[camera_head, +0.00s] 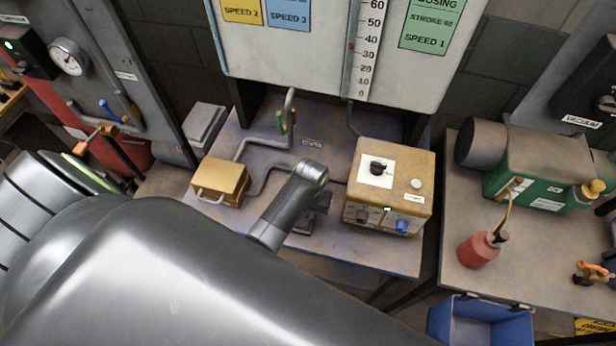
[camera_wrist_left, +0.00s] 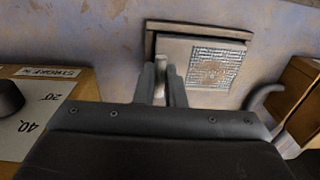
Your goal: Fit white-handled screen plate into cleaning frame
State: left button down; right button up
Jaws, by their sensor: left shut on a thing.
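My left gripper (camera_wrist_left: 161,72) is shut on the pale handle (camera_wrist_left: 161,78) of the screen plate. The plate is a flat grey piece with a square, light mesh screen (camera_wrist_left: 218,67). The cleaning frame (camera_wrist_left: 200,28), a dark-edged rectangle on the table, shows along the plate's far side. The plate lies over or within the frame; I cannot tell whether it is seated. In the head view my left gripper (camera_head: 318,200) points down at the middle of the table, and my arm hides most of the plate and frame there. My right gripper is in neither view.
A tan control box (camera_head: 390,185) with knobs stands right of the gripper. A brass box (camera_head: 220,182) with a pipe stands to the left. The worn table (camera_head: 330,255) has bare room in front. A blue bin (camera_head: 485,325) is at lower right.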

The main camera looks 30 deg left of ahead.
pick_arm(q)
jog(key=shift+f, duration=0.45)
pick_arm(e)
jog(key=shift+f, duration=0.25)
pick_arm(q)
jog(key=c, duration=1.4)
grip_release()
jog(key=shift+c, duration=0.2)
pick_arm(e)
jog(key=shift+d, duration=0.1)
